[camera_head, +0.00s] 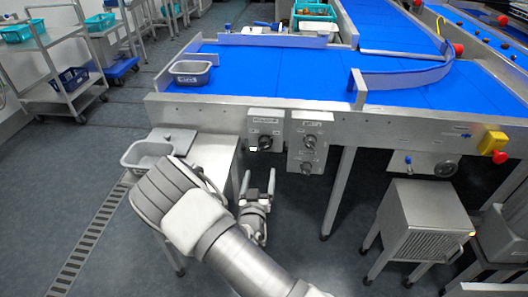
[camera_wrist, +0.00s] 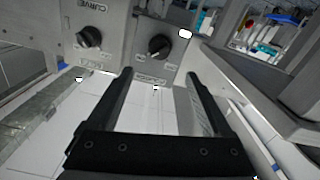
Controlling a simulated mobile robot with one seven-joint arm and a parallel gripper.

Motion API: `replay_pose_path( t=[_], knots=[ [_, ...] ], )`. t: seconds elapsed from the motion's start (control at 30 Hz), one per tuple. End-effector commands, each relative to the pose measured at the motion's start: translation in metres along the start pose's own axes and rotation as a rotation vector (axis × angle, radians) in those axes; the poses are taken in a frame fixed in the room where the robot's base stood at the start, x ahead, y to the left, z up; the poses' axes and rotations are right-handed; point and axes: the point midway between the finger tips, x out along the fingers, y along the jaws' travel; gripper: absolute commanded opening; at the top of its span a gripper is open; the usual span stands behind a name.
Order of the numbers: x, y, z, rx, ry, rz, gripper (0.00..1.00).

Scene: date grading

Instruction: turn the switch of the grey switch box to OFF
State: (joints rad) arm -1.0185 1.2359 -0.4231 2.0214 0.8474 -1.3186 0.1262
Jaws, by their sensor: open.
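Two grey boxes with black rotary knobs hang side by side under the conveyor's front edge. The right box (camera_head: 325,137) has two knobs, one above the other. I cannot tell which is the named switch box or read the switch positions. My gripper (camera_head: 259,180) is open and empty below and in front of the left box. In the wrist view, a knob (camera_wrist: 158,46) shows beyond and between the open fingers (camera_wrist: 160,76), apart from them.
The blue conveyor (camera_head: 290,75) and its metal front rail lie above the boxes. A side table (camera_head: 212,150) with a grey tub (camera_head: 133,158) stands left. A table leg (camera_head: 338,190) and a metal cabinet (camera_head: 420,225) stand right. A red button (camera_head: 499,157) is far right.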

Motion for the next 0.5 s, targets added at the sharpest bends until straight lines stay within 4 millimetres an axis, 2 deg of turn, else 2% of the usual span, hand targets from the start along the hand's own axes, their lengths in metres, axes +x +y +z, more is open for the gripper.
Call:
replay_pose_path(
  t=[0.03, 0.3, 0.5],
  knots=[
    [0.013, 0.001, 0.001, 0.0, 0.002, 0.003, 0.84],
    [0.072, 0.001, 0.002, 0.0, 0.001, 0.002, 0.84],
    [0.104, 0.0, 0.001, 0.0, 0.0, 0.001, 0.84]
  ],
)
